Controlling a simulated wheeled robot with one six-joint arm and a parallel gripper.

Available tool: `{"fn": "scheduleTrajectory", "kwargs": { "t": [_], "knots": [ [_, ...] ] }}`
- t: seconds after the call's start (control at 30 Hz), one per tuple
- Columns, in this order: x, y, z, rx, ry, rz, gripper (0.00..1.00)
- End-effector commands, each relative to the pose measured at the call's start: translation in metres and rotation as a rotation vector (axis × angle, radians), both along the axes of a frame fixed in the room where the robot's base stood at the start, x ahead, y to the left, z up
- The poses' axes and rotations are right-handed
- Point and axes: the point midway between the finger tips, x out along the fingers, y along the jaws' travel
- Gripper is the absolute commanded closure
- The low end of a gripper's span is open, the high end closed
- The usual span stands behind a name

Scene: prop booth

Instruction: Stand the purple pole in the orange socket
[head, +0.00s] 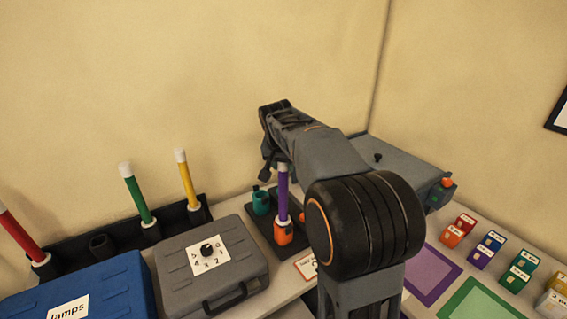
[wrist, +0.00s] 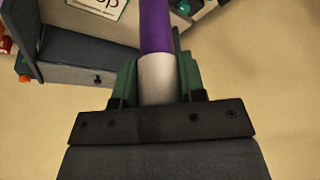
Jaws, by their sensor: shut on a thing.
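The purple pole (head: 283,195) is upright with white ends. Its lower end meets the top of the orange socket (head: 284,237) on a dark base; how deep it sits inside I cannot tell. My gripper (wrist: 157,76) is shut on the pole's white upper end, and the purple shaft (wrist: 156,25) runs away from the fingers in the wrist view. In the head view my arm reaches over from the right, and its end is just left of the pole top. The socket does not show clearly in the wrist view.
A teal socket (head: 261,203) stands behind left on the same base. A grey case (head: 212,264) with a dial and a blue case (head: 85,295) are to the left. Red, green (head: 137,197) and yellow (head: 186,182) poles stand in a dark rack. Several small labelled blocks lie right.

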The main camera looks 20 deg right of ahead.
Motion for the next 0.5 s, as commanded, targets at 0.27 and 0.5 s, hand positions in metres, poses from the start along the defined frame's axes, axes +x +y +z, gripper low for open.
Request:
{"fn": "scheduleTrajectory", "kwargs": {
  "t": [0.27, 0.5],
  "knots": [
    [0.0001, 0.0, 0.0004, -0.001, -0.001, 0.0, 0.58],
    [0.0001, 0.0, 0.0004, -0.001, -0.001, 0.0, 0.35]
  ]
}}
